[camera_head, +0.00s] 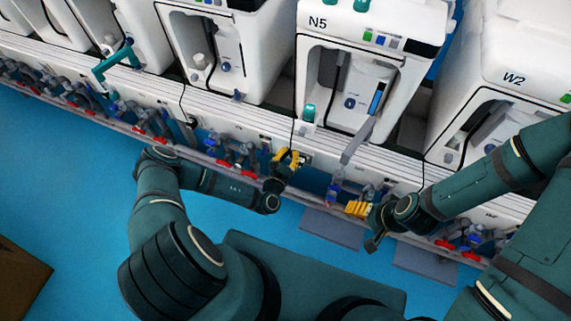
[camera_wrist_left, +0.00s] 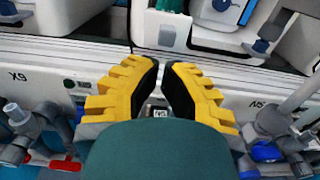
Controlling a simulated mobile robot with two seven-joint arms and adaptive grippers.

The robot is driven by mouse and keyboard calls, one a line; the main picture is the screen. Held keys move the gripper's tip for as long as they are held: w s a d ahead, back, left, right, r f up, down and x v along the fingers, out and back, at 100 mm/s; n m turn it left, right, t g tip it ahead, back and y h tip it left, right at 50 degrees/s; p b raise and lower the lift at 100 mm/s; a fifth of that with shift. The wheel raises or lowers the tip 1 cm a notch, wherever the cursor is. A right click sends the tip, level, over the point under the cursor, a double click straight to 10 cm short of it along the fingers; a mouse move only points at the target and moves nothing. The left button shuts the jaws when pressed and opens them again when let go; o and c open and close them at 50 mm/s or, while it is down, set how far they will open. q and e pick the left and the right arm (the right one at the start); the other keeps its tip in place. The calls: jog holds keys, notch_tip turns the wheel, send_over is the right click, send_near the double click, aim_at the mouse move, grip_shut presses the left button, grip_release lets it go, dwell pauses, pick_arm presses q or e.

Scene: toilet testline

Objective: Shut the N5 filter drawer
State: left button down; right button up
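The white N5 unit (camera_head: 318,60) stands right of centre in the head view, its front recess open. A grey, tilted part (camera_head: 357,140) sticks out below its front. It also shows at the right of the left wrist view (camera_wrist_left: 300,95). I cannot tell whether this is the filter drawer or how far a drawer stands out. My left gripper (camera_head: 288,157) is at the bench's front rail, left of the grey part. Its yellow fingers (camera_wrist_left: 160,75) stand slightly apart, with nothing held between them. My right gripper (camera_head: 357,209) is below and right of the grey part. Its opening is unclear.
The W2 unit (camera_head: 505,60) stands to the right and another white unit (camera_head: 255,50) to the left. Red and blue valves (camera_head: 235,155) line the rail (camera_wrist_left: 55,70).

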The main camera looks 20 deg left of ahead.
aim_at(299, 135)
pick_arm(q)
jog(key=w+b, duration=0.1)
jog(key=w, duration=0.6)
jog(key=shift+d+b, duration=0.15)
jog(key=shift+b, duration=0.25)
pick_arm(e)
jog(key=shift+w+f, duration=0.2)
jog(key=shift+f, duration=0.85)
jog(key=shift+d+r, duration=0.1)
